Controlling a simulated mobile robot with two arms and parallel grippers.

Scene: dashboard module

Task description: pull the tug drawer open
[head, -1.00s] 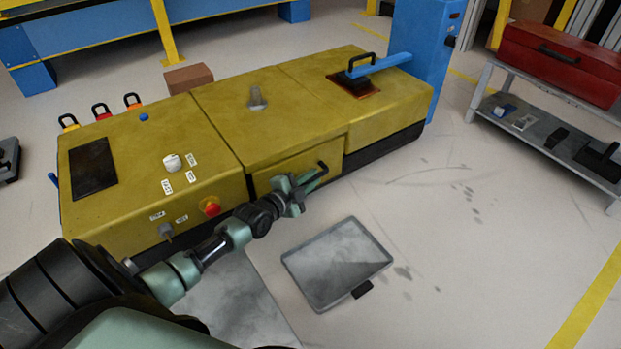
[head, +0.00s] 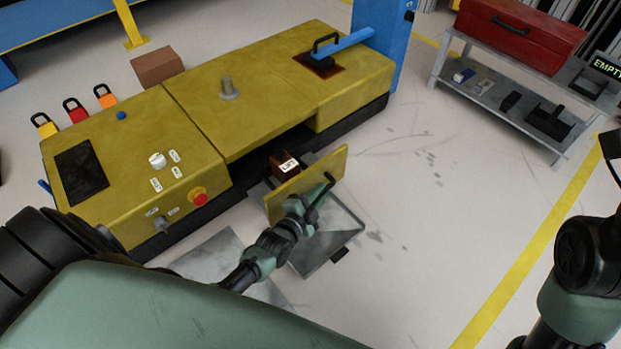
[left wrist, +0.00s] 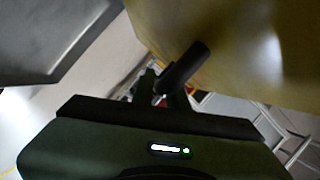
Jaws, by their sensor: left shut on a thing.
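The tug drawer (head: 290,193) stands pulled out from the side of the yellow tug (head: 255,120), leaving a dark opening behind its front. Its black bar handle (head: 330,183) is on the drawer front's outer face. My left gripper (head: 318,197) is shut on the handle. In the left wrist view the gripper (left wrist: 168,88) is at the dark handle (left wrist: 190,65), beside the yellow drawer front (left wrist: 250,40). A brown block (head: 281,160) with a white label sits inside the drawer. My right arm shows at the right edge, but its gripper does not show clearly.
A grey tray-like panel (head: 335,235) lies on the floor below the drawer. A grey shelf (head: 500,118) with a red toolbox (head: 520,35) stands at the back right. The floor between tug and shelf is clear.

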